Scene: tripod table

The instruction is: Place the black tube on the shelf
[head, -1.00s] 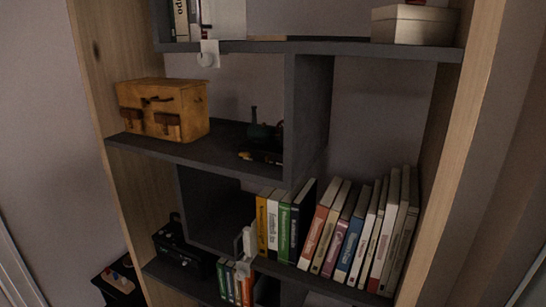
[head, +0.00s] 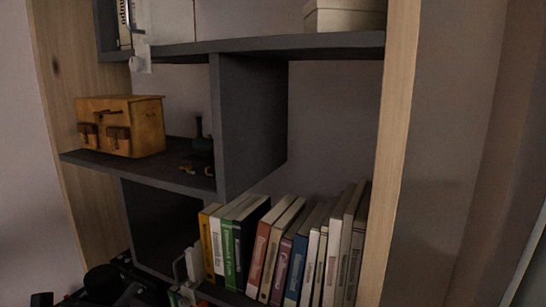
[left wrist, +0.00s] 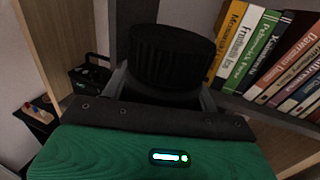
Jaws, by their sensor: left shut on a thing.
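The black tube (left wrist: 170,55) is a dark ribbed cylinder in the middle of the left wrist view. My left gripper (left wrist: 163,92) is shut on it; its fingers show at both sides of the tube, partly hidden behind it. In the head view the dark shapes of my left gripper (head: 118,293) and the tube (head: 100,280) come in at the bottom left, below the shelf boards and partly cut off. The shelf (head: 300,45) is a dark grey unit with light wooden sides. My right gripper is not in view.
Several books (head: 290,250) fill the lower right compartment. A yellow-brown box (head: 120,125) and a small dark object (head: 200,145) stand on the middle left board. A pale box (head: 345,17) is on the top board. A black box (left wrist: 88,75) sits left of the tube.

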